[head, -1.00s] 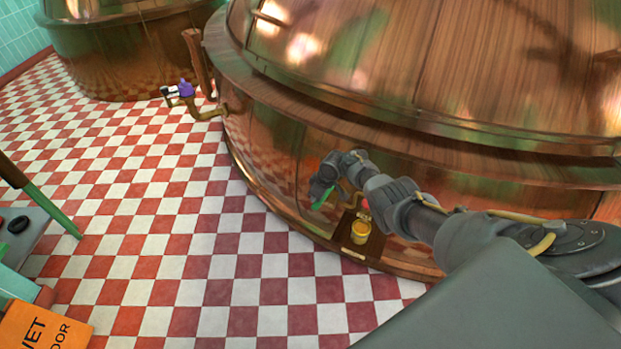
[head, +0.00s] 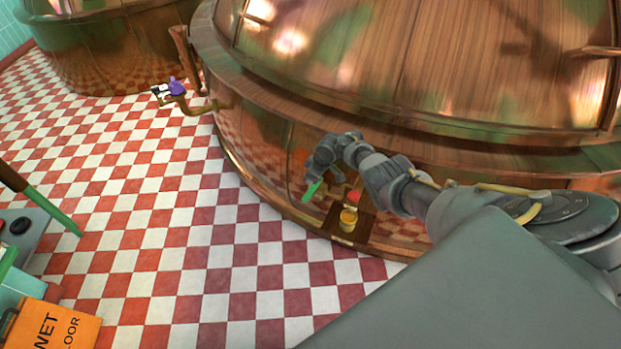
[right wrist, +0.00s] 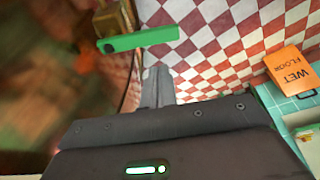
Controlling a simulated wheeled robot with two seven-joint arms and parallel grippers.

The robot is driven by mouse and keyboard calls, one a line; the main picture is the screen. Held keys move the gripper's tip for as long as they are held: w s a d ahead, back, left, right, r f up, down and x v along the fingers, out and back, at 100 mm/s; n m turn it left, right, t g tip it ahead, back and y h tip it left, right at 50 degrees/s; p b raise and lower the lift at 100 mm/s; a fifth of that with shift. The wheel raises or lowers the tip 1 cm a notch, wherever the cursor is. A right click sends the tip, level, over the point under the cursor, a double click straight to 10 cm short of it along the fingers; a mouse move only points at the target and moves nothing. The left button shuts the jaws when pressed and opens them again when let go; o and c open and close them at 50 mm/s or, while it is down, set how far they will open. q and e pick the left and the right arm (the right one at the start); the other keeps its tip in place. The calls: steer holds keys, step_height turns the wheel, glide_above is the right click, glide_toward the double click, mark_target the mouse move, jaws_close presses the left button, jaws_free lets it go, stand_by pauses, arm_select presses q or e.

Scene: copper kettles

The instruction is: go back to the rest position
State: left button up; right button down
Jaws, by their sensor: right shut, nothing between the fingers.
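My right gripper (head: 312,176) is at the front wall of the large copper kettle (head: 270,150), at the end of my bent right arm. In the right wrist view its fingers (right wrist: 157,74) are shut, with nothing between them. A green lever (head: 313,190) shows just below the gripper. In the right wrist view the green lever (right wrist: 138,40) lies just beyond the fingertips, beside a brass block (right wrist: 112,20); whether they touch it, I cannot tell. My left gripper is not in view.
A red part (head: 353,197) and a yellow part (head: 348,219) sit by the kettle's foot. A purple-handled valve (head: 177,87) is farther left. An orange wet-floor sign (head: 55,328) stands at lower left. The checkered floor (head: 200,235) between is clear.

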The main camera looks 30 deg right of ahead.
stand_by(0.4)
steer(key=s+a+f+m+g, duration=0.1)
steer(key=s+a+f, duration=0.2)
steer(key=s+f, duration=0.9)
steer(key=s+a+f+m, duration=0.1)
steer(key=s+a+f, duration=0.2)
steer(key=s+f, duration=0.95)
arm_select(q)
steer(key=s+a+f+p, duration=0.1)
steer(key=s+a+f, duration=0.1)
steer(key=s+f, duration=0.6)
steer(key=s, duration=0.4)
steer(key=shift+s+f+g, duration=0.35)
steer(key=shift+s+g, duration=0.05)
arm_select(e)
steer(key=s+a+f+m+h, duration=0.1)
steer(key=s+a+f, duration=0.1)
steer(key=s, duration=1.4)
steer(key=s+a+f+g+h, duration=0.1)
steer(key=s+f, duration=0.2)
steer(key=s, duration=1.4)
steer(key=shift+a+m, duration=0.35)
steer(key=shift+m, duration=0.05)
